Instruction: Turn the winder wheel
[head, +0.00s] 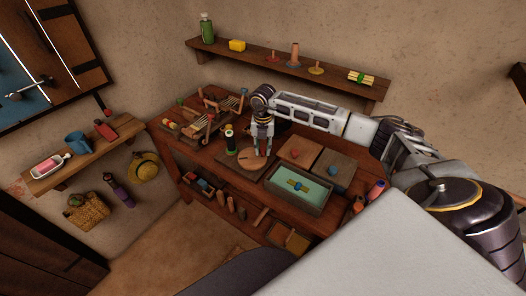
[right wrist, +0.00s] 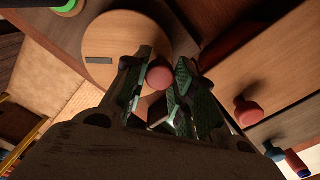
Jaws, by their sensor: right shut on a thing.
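The winder wheel (head: 250,161) is a flat round wooden disc lying on the workbench. It also shows in the right wrist view (right wrist: 120,38), with a short dark bar on its top. My right gripper (head: 263,152) reaches down over the wheel's right side. In the right wrist view its fingers (right wrist: 160,88) stand on either side of a pinkish-red knob (right wrist: 159,74) at the wheel's edge, and they are shut on it. The knob's foot is partly hidden by the fingers. My left gripper is not in view.
A green and black spool (head: 230,142) stands left of the wheel. To the right are wooden boxes with a red knob (head: 295,153) and a blue knob (head: 335,170). An open tray (head: 284,197) lies in front. A shelf (head: 285,74) is behind.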

